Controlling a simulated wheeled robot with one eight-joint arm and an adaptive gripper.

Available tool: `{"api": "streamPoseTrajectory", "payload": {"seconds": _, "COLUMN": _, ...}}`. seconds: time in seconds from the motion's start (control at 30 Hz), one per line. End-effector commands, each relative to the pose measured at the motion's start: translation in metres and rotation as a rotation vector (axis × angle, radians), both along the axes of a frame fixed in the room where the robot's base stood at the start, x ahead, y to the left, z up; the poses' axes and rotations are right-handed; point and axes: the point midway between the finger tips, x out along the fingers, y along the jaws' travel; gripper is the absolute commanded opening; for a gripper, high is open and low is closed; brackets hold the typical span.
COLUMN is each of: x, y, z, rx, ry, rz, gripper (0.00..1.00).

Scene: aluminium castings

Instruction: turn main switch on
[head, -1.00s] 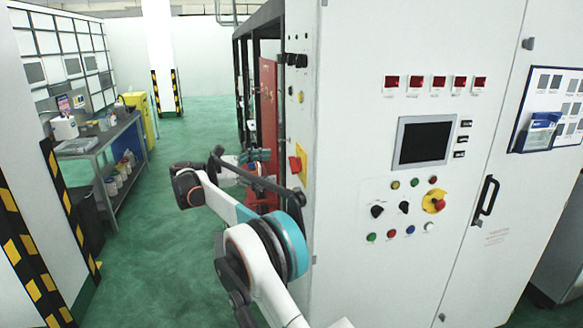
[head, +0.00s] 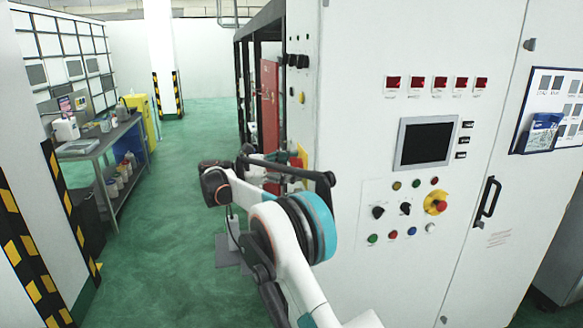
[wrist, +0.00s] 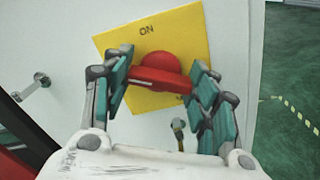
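The main switch is a red rotary handle (wrist: 160,74) on a yellow plate (wrist: 182,28) marked ON at its top edge. In the wrist view its bar lies roughly crosswise, tilted slightly down to the right. My gripper (wrist: 161,66) is around the handle, with one finger near each end of the bar. The fingers are spread apart; I cannot tell if the pads touch the handle. Lettering at the plate's lower edge is mostly hidden. In the head view the yellow plate (head: 304,155) shows on the cabinet's left side, partly covered by my arm.
The white cabinet (head: 360,40) stands close to my arm; its front has a screen, buttons and a black door handle (head: 487,198). A metal key-like fitting (wrist: 178,128) sits below the switch, and a latch (wrist: 38,84) is at left.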

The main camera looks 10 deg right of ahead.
Motion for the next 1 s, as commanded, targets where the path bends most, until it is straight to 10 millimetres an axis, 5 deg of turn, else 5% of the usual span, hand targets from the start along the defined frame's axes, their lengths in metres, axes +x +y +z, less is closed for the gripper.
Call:
{"api": "streamPoseTrajectory", "payload": {"seconds": 0.47, "x": 0.0001, "y": -0.0001, "z": 0.0, "rx": 0.0, "ry": -0.051, "rz": 0.0, "gripper": 0.29}}
{"api": "streamPoseTrajectory", "payload": {"seconds": 1.0, "x": -0.0002, "y": -0.0001, "z": -0.0004, "rx": 0.0, "ry": -0.479, "rz": 0.0, "gripper": 0.29}}
